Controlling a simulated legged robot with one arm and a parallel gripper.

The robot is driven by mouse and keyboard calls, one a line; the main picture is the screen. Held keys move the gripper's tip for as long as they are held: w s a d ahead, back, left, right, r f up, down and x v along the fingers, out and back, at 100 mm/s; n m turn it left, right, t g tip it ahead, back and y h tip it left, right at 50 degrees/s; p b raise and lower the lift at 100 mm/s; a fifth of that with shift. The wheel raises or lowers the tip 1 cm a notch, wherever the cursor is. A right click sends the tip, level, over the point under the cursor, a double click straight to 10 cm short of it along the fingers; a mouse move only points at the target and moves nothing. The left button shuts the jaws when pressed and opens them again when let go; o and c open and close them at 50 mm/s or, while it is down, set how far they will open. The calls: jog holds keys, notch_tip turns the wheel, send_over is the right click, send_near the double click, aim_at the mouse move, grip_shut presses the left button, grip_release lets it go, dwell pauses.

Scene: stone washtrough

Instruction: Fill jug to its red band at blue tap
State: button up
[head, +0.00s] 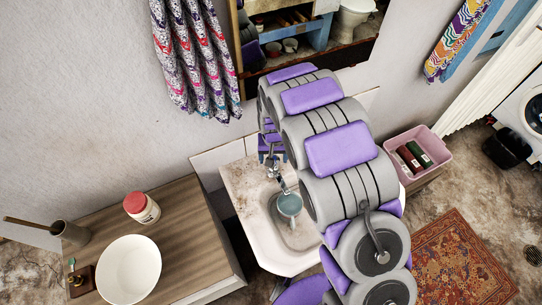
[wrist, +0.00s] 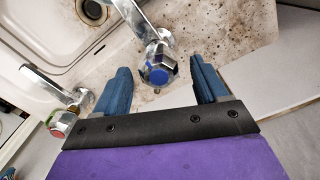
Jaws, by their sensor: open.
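A round grey-blue jug (head: 289,205) stands in the basin of the washtrough (head: 262,222) in the head view, under the tap spout. Its red band and water level cannot be made out. The blue-marked tap (wrist: 158,72) has a chrome knob with a blue cap in the wrist view. My gripper (wrist: 162,85) is open, its two blue fingers on either side of this knob with gaps showing; the head view shows my gripper (head: 272,158) at the taps, partly hidden by my arm. The red-marked tap (wrist: 62,122) is left of the fingers.
A wooden cabinet (head: 190,235) at left holds a white bowl (head: 128,268), a red-lidded jar (head: 142,207) and a grey pot (head: 70,233). A pink bin (head: 430,140) stands right of the trough. A rug (head: 455,265) lies on the floor.

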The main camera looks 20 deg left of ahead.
notch_tip(320, 180, up, 16)
jog(key=p, duration=0.1)
jog(key=shift+r, duration=0.25)
dwell(1.4)
